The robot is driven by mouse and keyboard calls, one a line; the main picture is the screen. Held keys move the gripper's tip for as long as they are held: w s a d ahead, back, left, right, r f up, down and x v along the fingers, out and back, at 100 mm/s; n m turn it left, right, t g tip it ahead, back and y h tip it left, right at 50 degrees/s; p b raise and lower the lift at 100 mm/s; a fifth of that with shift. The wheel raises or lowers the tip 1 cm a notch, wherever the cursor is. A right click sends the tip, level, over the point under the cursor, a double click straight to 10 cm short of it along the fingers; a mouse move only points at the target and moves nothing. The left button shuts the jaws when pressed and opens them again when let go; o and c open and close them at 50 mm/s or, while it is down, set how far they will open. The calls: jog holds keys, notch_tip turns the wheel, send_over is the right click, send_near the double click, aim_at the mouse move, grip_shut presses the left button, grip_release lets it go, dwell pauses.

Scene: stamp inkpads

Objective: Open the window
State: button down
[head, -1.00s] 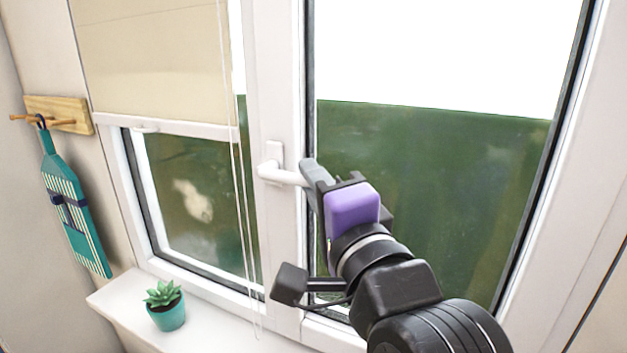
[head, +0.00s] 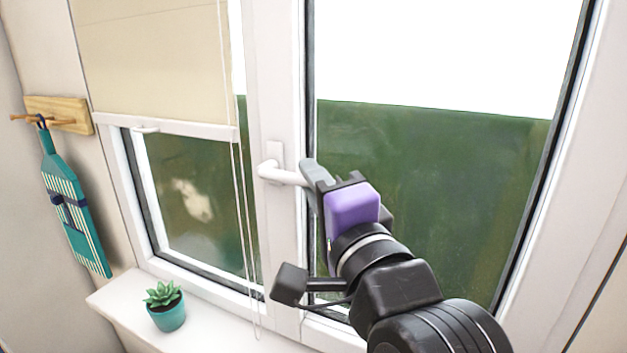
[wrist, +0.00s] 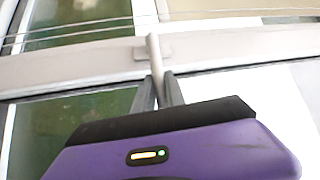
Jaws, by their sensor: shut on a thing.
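The window (head: 430,180) has a white frame with two panes. Its white handle (head: 278,172) is turned sideways, pointing right, on the middle upright. My gripper (head: 308,175), with a purple body, is at the free end of the handle. In the wrist view the handle (wrist: 154,55) runs down between the two fingers of my gripper (wrist: 158,85), which are shut on it. The fingertips partly hide the handle's end. The right pane looks flush with its frame, and I cannot tell whether it stands ajar.
A beige blind (head: 150,55) covers the upper left pane, and its cords (head: 240,200) hang left of the handle. A succulent in a teal pot (head: 165,305) stands on the sill (head: 115,297). A teal striped item (head: 70,205) hangs from a wooden peg rack (head: 60,115).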

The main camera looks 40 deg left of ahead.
jog(key=shift+f, duration=0.1)
jog(key=shift+s+a+f+m+t+y+b, duration=0.1)
jog(key=shift+a+f+m+t+y+b, duration=0.2)
jog(key=shift+f+m+t+b, duration=0.8)
jog(key=shift+a+f+m+t+y+b, duration=0.2)
jog(key=shift+f+m+t+b, duration=0.35)
jog(key=shift+m+t, duration=1)
jog(key=shift+s+a+f+m+t+y+b, duration=0.1)
jog(key=shift+a+f+m+t+y+b, duration=0.2)
jog(key=shift+f+m+t+b, duration=1)
jog(key=shift+r+m+g+h+p, duration=0.3)
jog(key=shift+r+m+g+p, duration=0.15)
jog(key=shift+m, duration=0.2)
jog(key=c, duration=1.4)
grip_release()
jog(key=shift+w, duration=0.1)
